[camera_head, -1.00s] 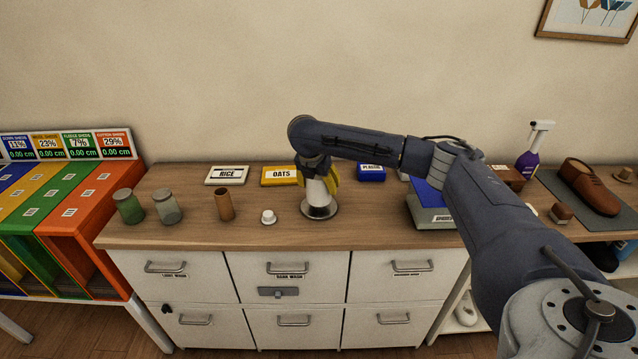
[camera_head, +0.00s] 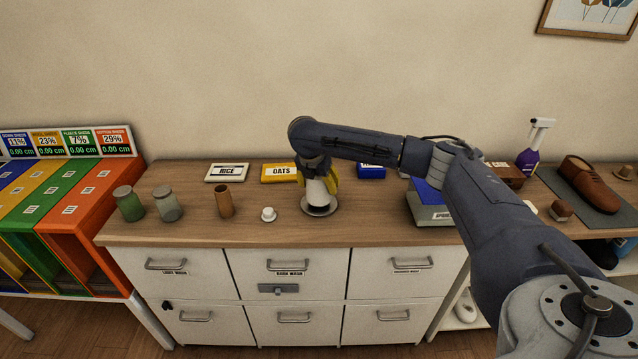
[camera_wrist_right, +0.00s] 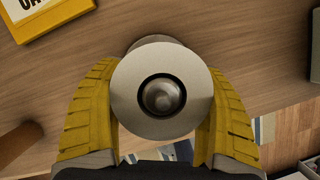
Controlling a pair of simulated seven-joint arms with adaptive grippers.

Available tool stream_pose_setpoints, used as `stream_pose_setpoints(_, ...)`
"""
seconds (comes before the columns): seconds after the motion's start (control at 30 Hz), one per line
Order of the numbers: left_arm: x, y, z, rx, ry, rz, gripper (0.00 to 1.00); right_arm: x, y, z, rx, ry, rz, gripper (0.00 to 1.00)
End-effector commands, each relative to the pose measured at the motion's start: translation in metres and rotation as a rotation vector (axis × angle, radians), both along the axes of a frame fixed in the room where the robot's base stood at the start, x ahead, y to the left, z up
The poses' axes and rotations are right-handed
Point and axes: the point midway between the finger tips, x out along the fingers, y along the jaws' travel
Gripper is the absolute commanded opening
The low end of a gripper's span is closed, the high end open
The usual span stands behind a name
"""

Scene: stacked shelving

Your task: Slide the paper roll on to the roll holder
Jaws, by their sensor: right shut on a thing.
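The white paper roll (camera_head: 317,191) is upright, gripped by the yellow fingers of my right gripper (camera_head: 318,177). In the right wrist view the fingers of the right gripper (camera_wrist_right: 160,75) close on both sides of the paper roll (camera_wrist_right: 133,105). The rounded metal tip of the roll holder (camera_wrist_right: 162,95) shows inside the roll's core, so the roll is around the post. The holder's round metal base (camera_head: 331,210) stands on the counter. A dark band shows between roll and base; I cannot tell whether they touch. My left gripper is not in view.
On the wooden counter (camera_head: 270,233), a small white knob-like item (camera_head: 268,214), a brown cylinder (camera_head: 224,201) and two jars stand to the left. The OATS box (camera_head: 281,173) is behind, and a blue-topped scale (camera_head: 432,206) is to the right.

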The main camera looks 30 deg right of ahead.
Motion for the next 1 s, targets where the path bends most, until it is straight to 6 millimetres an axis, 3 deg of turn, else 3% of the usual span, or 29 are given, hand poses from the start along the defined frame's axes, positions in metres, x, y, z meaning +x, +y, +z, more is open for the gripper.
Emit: stream_pose_setpoints(1.0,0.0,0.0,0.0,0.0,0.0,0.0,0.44,0.0,0.0,-0.012,0.001,0.001,0.0,0.59)
